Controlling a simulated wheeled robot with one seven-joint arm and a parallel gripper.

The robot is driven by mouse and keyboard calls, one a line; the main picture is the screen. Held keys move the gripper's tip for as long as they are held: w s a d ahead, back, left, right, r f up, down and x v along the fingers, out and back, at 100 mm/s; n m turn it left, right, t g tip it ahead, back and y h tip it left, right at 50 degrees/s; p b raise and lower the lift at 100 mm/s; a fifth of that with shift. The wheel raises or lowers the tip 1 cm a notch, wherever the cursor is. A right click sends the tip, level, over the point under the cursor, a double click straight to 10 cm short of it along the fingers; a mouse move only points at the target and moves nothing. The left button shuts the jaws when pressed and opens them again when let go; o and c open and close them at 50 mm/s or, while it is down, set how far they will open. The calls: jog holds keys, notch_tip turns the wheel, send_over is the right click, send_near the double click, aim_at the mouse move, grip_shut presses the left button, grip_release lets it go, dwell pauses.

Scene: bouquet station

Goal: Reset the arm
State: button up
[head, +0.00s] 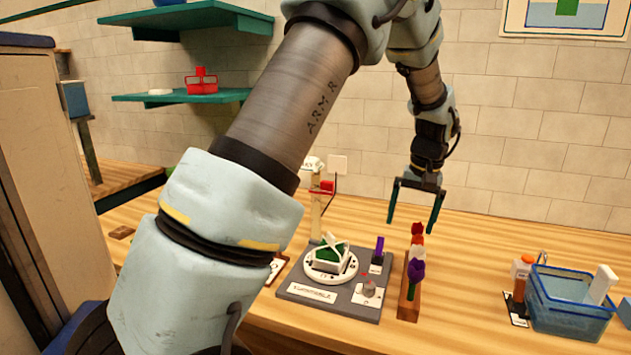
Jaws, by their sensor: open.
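My gripper (414,212) hangs at the end of my arm in the head view, pointing down. Its two dark green fingers are spread apart with nothing between them. It is above the back end of a wooden flower holder (408,304), which carries red, pinkish and purple flowers (416,270). The fingertips appear close to the red flower at the back; I cannot tell whether they touch it. My arm crosses the picture from the lower left and hides part of the bench.
A grey station board (330,303) with a round white fixture (331,265) lies left of the flowers. A blue bin (570,318) and an orange-topped bottle (521,275) stand at right. Green shelves (180,97) hang at upper left. Bench space between flowers and bottle is clear.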

jog(key=s+a+n+h+b, duration=0.1)
jog(key=s+a+n+b, duration=0.1)
jog(key=a, duration=2)
jog(key=s+a+f+n+b, duration=0.1)
jog(key=s+a+f, duration=0.2)
jog(key=s+a, duration=0.6)
jog(key=a, duration=0.3)
jog(key=shift+s+n+t, duration=0.15)
jog(key=shift+n+t, duration=0.15)
jog(key=shift+a+f, duration=0.1)
